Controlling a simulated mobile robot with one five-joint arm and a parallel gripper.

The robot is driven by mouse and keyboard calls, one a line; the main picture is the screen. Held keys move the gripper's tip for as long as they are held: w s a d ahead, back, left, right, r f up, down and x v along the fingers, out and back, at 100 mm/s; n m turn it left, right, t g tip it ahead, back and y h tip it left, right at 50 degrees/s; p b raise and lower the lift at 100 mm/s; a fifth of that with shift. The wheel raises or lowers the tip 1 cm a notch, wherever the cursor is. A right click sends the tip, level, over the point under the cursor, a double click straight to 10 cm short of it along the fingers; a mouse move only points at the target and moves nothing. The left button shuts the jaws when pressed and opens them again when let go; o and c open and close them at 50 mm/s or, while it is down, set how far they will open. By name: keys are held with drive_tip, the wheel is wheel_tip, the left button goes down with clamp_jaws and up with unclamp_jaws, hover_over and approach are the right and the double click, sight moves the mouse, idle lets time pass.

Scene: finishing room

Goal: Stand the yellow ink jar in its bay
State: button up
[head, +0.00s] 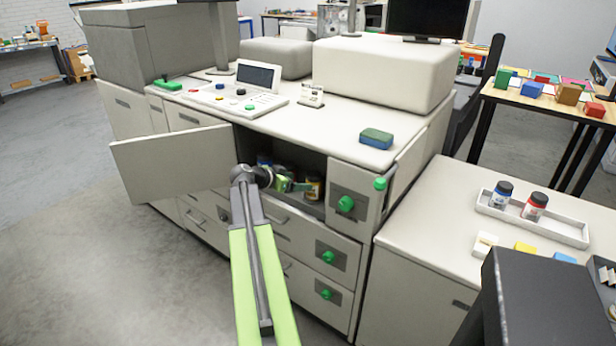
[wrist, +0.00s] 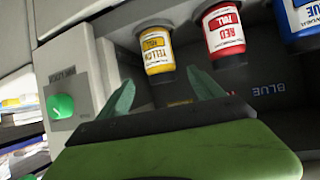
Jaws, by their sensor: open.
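The yellow ink jar (wrist: 157,52) is in the open compartment of the machine, the closest of the jars to the green knob in the wrist view. In the head view a jar with a yellowish label (head: 313,188), seemingly the same one, stands at the right of the opening. My gripper (wrist: 163,90) is open, its two green fingers spread just short of the yellow jar, with nothing visible between them. In the head view my gripper (head: 294,185) is inside the opening, left of that jar. The bay floor under the jar is partly hidden.
A red ink jar (wrist: 224,30) and a blue jar (wrist: 298,18) stand in the same row. The cabinet door (head: 170,163) is swung open at left. A green knob (head: 345,203) is right of the opening. A white tray (head: 560,230) holds two jars on the right-hand counter.

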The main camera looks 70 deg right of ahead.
drive_tip(key=shift+v, duration=1)
drive_tip(key=w+a+f+n+t+y, duration=0.1)
drive_tip(key=w+a+f+n+t, duration=0.15)
drive_tip(key=w+a, duration=0.6)
drive_tip(key=w+a+f+n+t+y, duration=0.1)
drive_tip(key=w+a+f+n+y, duration=0.25)
drive_tip(key=a, duration=0.75)
drive_tip(key=w+a+f+n+t, duration=0.15)
drive_tip(key=w+a+n, duration=0.25)
drive_tip(key=w+a, duration=0.5)
drive_tip(key=a+f+n+y, duration=0.2)
drive_tip(key=a+n, duration=0.4)
drive_tip(key=a, duration=1.4)
drive_tip(key=a+f+n+y, duration=0.3)
drive_tip(key=a+n, duration=0.4)
drive_tip(key=a, duration=1.4)
drive_tip(key=shift+w+a+y, duration=0.25)
drive_tip(key=shift+w+y, duration=0.1)
drive_tip(key=shift+y, duration=0.4)
